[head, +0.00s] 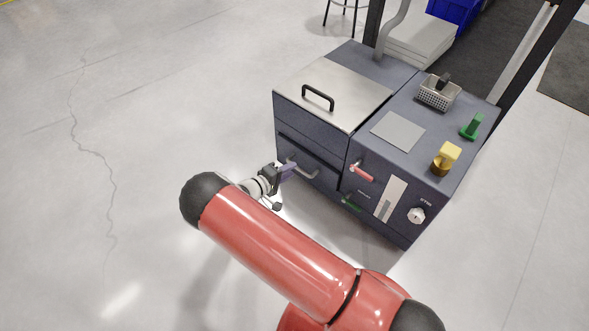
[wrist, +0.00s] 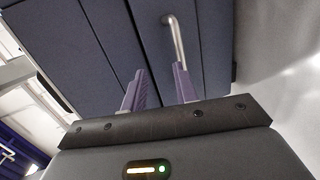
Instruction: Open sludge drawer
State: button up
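The drawer front (head: 322,172) is a dark blue panel low on the machine's left front face and looks shut. Its metal bar handle (head: 304,171) sticks out from it. In the wrist view the drawer front (wrist: 208,40) is ahead, with the handle (wrist: 174,38) running down toward my right fingertip. My gripper (head: 287,169) is at the left end of the handle in the head view. In the wrist view my gripper (wrist: 160,85) has its two purple fingers apart, with a gap between them. I cannot tell whether a finger touches the handle.
The machine has a steel lid (head: 333,88) with a black handle above the drawer. A red lever (head: 361,172), a green lever (head: 351,204) and a white knob (head: 416,215) are on its right front. The floor (head: 130,150) to the left is clear.

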jog(key=shift+n+t+y, duration=0.4)
jog(key=shift+n+t, duration=0.3)
jog(key=w+d+f, duration=0.1)
jog(key=w, duration=0.1)
jog(key=w+d+f, duration=0.1)
jog(key=f, duration=0.1)
jog(key=w+f, duration=0.2)
jog(key=shift+w+d, duration=0.3)
jog(key=shift+d, duration=0.1)
grip_shut()
